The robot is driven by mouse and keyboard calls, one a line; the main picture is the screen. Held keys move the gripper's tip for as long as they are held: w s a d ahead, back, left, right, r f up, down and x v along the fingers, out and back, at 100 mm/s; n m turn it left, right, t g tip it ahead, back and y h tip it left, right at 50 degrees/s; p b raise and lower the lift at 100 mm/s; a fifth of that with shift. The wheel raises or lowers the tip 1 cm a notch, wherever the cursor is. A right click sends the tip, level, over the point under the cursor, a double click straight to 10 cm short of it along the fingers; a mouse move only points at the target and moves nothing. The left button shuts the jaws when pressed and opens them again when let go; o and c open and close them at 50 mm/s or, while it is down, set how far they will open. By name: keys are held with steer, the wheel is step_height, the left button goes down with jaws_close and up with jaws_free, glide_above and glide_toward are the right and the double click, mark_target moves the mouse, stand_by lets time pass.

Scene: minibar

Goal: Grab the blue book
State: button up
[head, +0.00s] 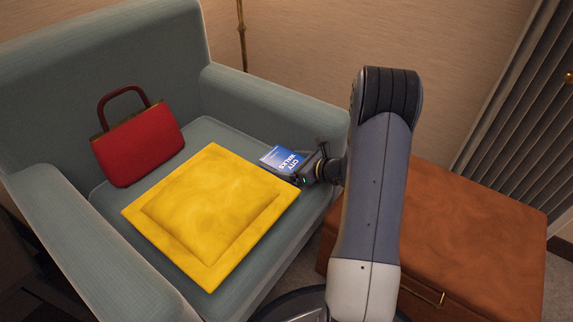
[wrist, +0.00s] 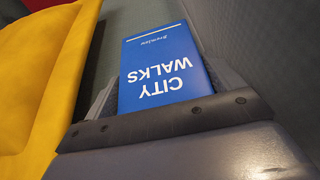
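The blue book (head: 282,160) has white "CITY WALKS" lettering and is at the right side of the armchair seat, near the right armrest. It also shows large in the wrist view (wrist: 162,65), with its cover facing the camera. My gripper (head: 303,168) is at the book's near right end. In the wrist view its fingers (wrist: 162,88) lie along both long sides of the book, with no clear gap on either side. I cannot tell whether they press on it. The book's lower end is hidden behind the gripper body.
A yellow cushion (head: 210,215) lies on the seat just left of the book. A red handbag (head: 138,146) leans at the back left of the grey-blue armchair (head: 95,65). The armrest stands close on the right. A brown leather-like chest (head: 470,235) is right of the chair.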

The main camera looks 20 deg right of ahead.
steer(key=c, duration=0.6)
steer(key=shift+c, duration=0.5)
steer(key=shift+r, duration=0.1)
